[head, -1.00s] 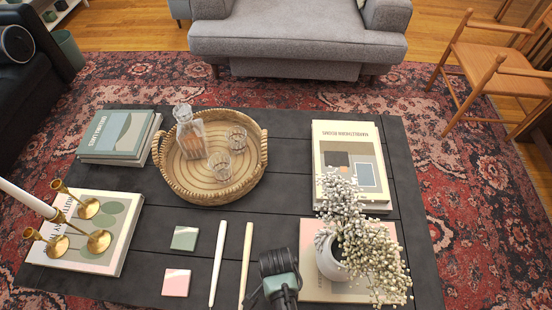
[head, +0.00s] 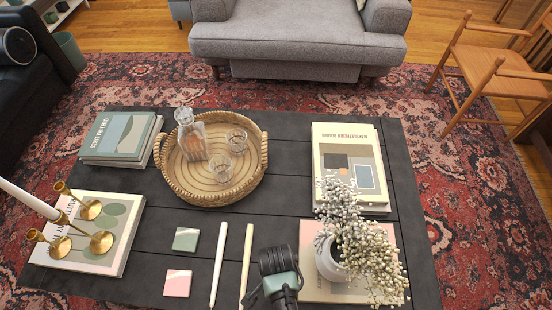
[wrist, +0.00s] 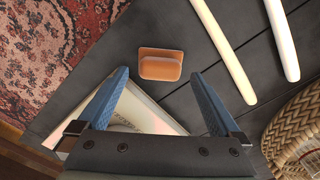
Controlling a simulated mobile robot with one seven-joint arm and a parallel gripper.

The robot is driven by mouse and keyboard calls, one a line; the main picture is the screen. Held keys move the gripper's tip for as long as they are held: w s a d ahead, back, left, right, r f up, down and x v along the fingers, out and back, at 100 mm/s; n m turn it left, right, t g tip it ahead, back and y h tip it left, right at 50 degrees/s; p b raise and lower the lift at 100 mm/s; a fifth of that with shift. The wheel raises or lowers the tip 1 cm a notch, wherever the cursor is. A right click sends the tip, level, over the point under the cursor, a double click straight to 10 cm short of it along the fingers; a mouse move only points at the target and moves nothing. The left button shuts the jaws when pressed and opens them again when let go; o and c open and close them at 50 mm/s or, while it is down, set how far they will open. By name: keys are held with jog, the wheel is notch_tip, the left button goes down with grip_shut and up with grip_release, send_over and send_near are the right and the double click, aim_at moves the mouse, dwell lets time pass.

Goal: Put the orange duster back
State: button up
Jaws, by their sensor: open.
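The orange duster (wrist: 161,65), a small block with a raised grip, lies on the dark coffee table (wrist: 195,110) in the wrist view. My gripper (wrist: 159,74) is open and empty, its two blue fingers spread with the duster beyond and between their tips in the picture. I cannot tell the height gap. In the head view a dark part of my arm (head: 279,272) shows at the bottom edge, and the duster is not visible there.
Two pale candles (head: 217,264) (head: 246,264) lie beside the arm. A pink book (head: 308,290) with a white flower vase (head: 328,262) is on its right. The woven tray (head: 172,186) with decanter and glasses, several books, two coasters and a brass candlestick (head: 101,241) occupy the table.

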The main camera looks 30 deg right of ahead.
notch_tip(320, 180, up, 9)
jog(key=p, duration=0.2)
jog(key=shift+f, duration=0.15)
jog(key=w+d+r+n+t+h, duration=0.3)
jog(key=w+r+t, duration=0.5)
jog(key=w+r, duration=1.05)
jog(key=w+a+r+n+t, duration=0.2)
jog(key=w+r, duration=0.1)
jog(key=r, duration=0.5)
jog(key=w+a+r+n+t, duration=0.1)
jog(key=w+r+n+t, duration=0.2)
jog(key=r, duration=0.5)
jog(key=s+a+r+n+t+y, duration=0.1)
jog(key=a+r+n+t, duration=0.2)
jog(key=r, duration=0.9)
jog(key=a+r+n+t, duration=0.15)
jog(key=r+t, duration=0.35)
jog(key=r, duration=0.7)
jog(key=s+a+r+n+t+y, duration=0.1)
jog(key=s+a+r+t, duration=0.1)
jog(key=s+r, duration=0.4)
jog(key=s+a+r+n+t+y, duration=0.1)
jog(key=s+a+r+n+t, duration=0.1)
jog(key=s+r, duration=0.4)
notch_tip(320, 180, up, 6)
jog(key=shift+s+a+f+t, duration=0.15)
jog(key=shift+s+a+t, duration=0.25)
jog(key=shift+t, duration=0.8)
